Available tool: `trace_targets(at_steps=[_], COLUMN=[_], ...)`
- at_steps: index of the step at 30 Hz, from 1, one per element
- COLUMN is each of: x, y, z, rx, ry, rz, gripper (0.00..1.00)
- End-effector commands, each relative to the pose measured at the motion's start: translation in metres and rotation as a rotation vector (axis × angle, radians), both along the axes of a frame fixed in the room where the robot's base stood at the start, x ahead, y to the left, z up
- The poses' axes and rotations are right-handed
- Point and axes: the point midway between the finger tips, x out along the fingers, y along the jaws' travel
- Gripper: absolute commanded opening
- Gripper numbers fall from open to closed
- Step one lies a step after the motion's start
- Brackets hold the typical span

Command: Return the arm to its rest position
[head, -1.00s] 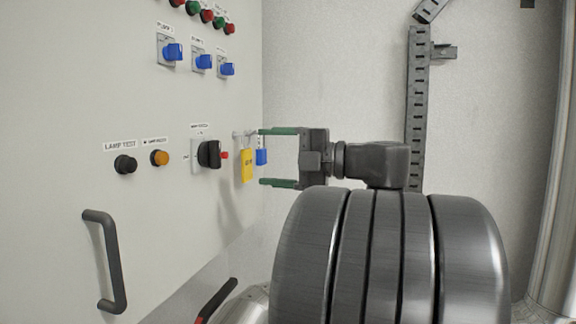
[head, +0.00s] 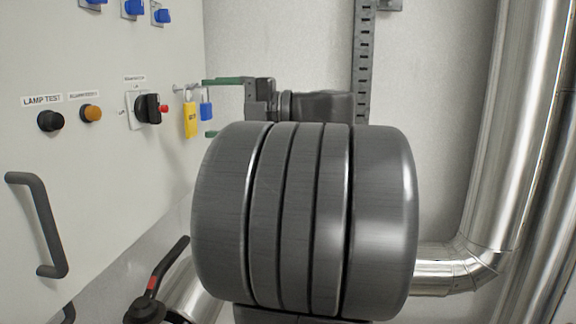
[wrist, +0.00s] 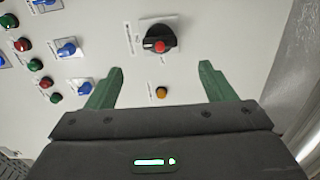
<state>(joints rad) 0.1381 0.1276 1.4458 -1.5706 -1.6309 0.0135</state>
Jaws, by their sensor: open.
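My gripper (head: 208,108) is open, its green fingers spread apart and pointing left toward the control panel (head: 110,170) in the head view. The upper finger shows beside the hanging tags; the lower finger is mostly hidden behind a large grey part of my arm. In the wrist view my gripper (wrist: 160,88) has nothing between its fingers, and the panel with a black rotary switch (wrist: 146,38) lies beyond the fingertips.
A black handle (head: 40,225) sticks out at lower left. A red-and-black lever (head: 160,280) stands below. Shiny pipes (head: 515,140) run down the right side.

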Motion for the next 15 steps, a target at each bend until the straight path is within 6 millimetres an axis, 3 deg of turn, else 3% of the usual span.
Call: trace_targets(at_steps=[15], x=[0.005], y=[0.078], z=[0.002], rx=[0.0], ry=[0.0], rz=[0.004], gripper=[0.76])
